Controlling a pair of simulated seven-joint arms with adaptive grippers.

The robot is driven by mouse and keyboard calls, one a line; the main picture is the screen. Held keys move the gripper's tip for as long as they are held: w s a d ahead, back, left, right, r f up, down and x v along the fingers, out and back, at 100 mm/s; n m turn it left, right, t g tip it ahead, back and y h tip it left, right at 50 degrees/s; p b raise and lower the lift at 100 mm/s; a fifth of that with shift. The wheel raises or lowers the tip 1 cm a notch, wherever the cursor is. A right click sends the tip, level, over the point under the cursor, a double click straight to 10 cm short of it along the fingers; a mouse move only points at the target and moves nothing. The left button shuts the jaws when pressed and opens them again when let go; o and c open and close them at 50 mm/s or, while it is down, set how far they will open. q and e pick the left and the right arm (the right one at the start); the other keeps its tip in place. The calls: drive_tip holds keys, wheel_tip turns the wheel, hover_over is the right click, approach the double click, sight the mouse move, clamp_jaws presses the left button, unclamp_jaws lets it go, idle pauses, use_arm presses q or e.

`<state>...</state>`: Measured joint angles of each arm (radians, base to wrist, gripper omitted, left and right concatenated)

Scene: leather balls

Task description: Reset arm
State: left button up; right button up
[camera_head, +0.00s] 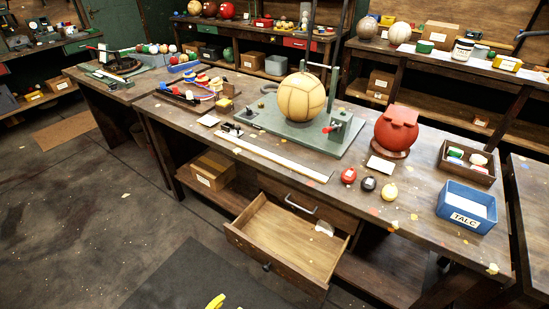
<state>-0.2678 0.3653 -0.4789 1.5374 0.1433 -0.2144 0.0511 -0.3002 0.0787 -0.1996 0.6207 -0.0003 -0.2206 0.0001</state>
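Only a small yellow piece (215,301) shows at the bottom edge, left of centre, in front of the dark floor mat. It looks like the tip of my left gripper, but most of it is cut off, so its opening cannot be seen. My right gripper is not in view. No arm or gripper touches anything on the workbench. A tan panelled ball (301,97) sits on a green metal fixture (262,118) on the bench. A red leather ball (396,128) with a flap on top rests on a round stand to its right.
A blue TALC box (466,206), a wooden tray (445,167), small red, black and yellow pots (369,184) and a long pale strip (275,157) lie on the bench.

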use_arm(q)
drive_tip(key=s+a+f+n+g+y, duration=0.1)
drive_tip(key=s+a+f+g+y, duration=0.1)
drive_tip(key=s+a+f, duration=0.5)
drive_tip(key=s+a+f+g+y, duration=0.2)
drive_tip(key=s+a+f, duration=0.2)
drive_tip(key=s+f, duration=0.7)
drive_tip(key=s+d+f+n+g, duration=0.1)
drive_tip(key=s+f, duration=0.3)
drive_tip(key=s, duration=0.4)
drive_tip(key=s+d+f+g, duration=0.1)
drive_tip(key=s+f+g, duration=0.2)
drive_tip(key=s, duration=0.6)
wheel_tip(320, 180, down, 3)
drive_tip(key=shift+d+r+n+y, duration=0.15)
drive_tip(key=shift+r+n+y, duration=0.05)
drive_tip(key=shift+n+y, duration=0.2)
drive_tip(key=shift+w, duration=0.1)
